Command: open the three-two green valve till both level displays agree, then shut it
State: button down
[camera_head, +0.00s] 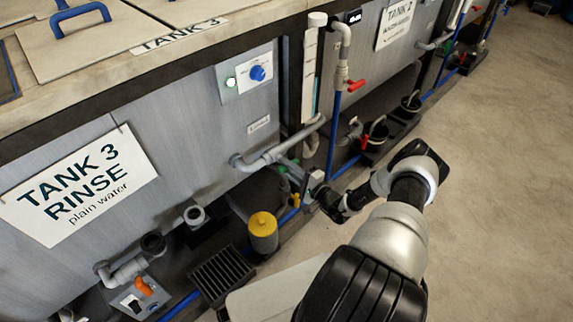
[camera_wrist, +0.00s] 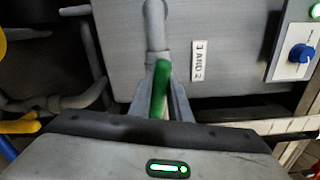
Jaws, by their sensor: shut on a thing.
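The green valve handle (camera_wrist: 160,88) sits between the two fingers of my gripper (camera_wrist: 163,98) in the wrist view, and the gripper is shut on it. A grey pipe (camera_wrist: 155,25) runs up from it along the tank wall. In the head view my gripper (camera_head: 306,187) is low at the front of tank 3, by the grey pipework; the valve there is mostly hidden. A small dark level display (camera_head: 354,16) shows on the upper wall, its digits too small to read. I cannot make out a second level display.
A label (camera_wrist: 197,60) is beside the valve. A panel with a blue knob (camera_head: 257,73) and green light is on tank 3. Open floor (camera_head: 500,200) lies to the right.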

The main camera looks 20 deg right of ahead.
jog(key=shift+f+n+p, duration=0.15)
jog(key=shift+n+p, duration=0.15)
jog(key=shift+n, duration=0.8)
jog(key=shift+d, duration=0.1)
jog(key=c, duration=1.6)
grip_release()
jog(key=shift+c, duration=0.2)
jog(key=shift+s, duration=0.1)
jog(key=p+v, duration=0.2)
jog(key=v, duration=1.5)
jog(key=shift+s, duration=0.15)
